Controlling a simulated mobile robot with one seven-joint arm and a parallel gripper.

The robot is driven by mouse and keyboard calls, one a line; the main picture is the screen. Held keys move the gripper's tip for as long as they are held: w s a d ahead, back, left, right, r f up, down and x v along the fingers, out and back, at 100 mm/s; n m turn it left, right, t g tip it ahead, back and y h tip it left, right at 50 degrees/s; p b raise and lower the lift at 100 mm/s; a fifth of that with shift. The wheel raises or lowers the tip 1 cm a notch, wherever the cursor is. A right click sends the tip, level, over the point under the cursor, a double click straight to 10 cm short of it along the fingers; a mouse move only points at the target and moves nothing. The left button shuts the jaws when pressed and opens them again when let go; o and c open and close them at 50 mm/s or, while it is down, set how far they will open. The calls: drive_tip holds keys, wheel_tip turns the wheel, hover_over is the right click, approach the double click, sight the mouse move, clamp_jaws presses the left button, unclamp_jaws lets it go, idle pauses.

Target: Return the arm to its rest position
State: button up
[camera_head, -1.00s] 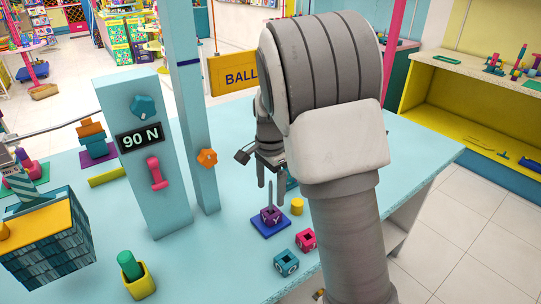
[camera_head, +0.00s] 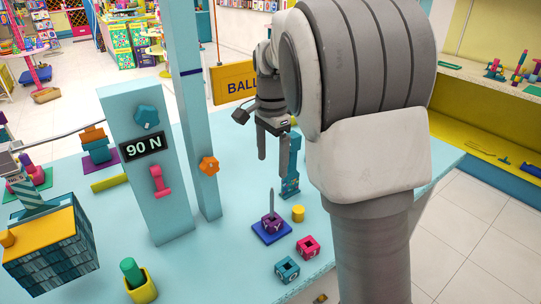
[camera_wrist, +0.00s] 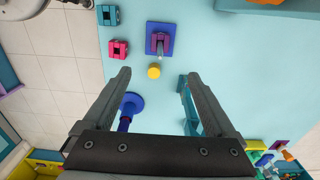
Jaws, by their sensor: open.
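My gripper (camera_head: 273,148) is open and empty, its two fingers pointing down above the light blue table (camera_head: 225,270). In the wrist view my gripper (camera_wrist: 160,95) has its fingers wide apart, with no object held between them. Below it a purple block sits on a blue base (camera_head: 271,231) with an upright peg; this base also shows in the wrist view (camera_wrist: 152,44). A small yellow cylinder (camera_head: 298,214) stands beside the base. A teal upright piece (camera_head: 291,175) stands behind it, partly hidden by a finger. My arm covers the right of the head view.
A tall light blue post (camera_head: 195,120) and a panel marked "90 N" (camera_head: 143,195) stand left of my gripper. A yellow "BALL" sign (camera_head: 232,85) hangs behind. Pink (camera_head: 308,247) and teal (camera_head: 286,269) blocks lie near the table's front edge. A yellow shelf (camera_head: 480,150) is at right.

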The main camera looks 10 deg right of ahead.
drive_tip(key=s+r+n+t, duration=0.3)
drive_tip(key=s+r+n, duration=0.3)
drive_tip(key=s, duration=0.7)
drive_tip(key=s+f+n+t, duration=0.1)
drive_tip(key=s+n+t, duration=0.1)
drive_tip(key=s+n, duration=0.5)
drive_tip(key=s, duration=0.5)
drive_tip(key=shift+s+f+n+t, duration=0.2)
drive_tip(key=shift+f+n+t, duration=0.1)
drive_tip(key=shift+f, duration=0.1)
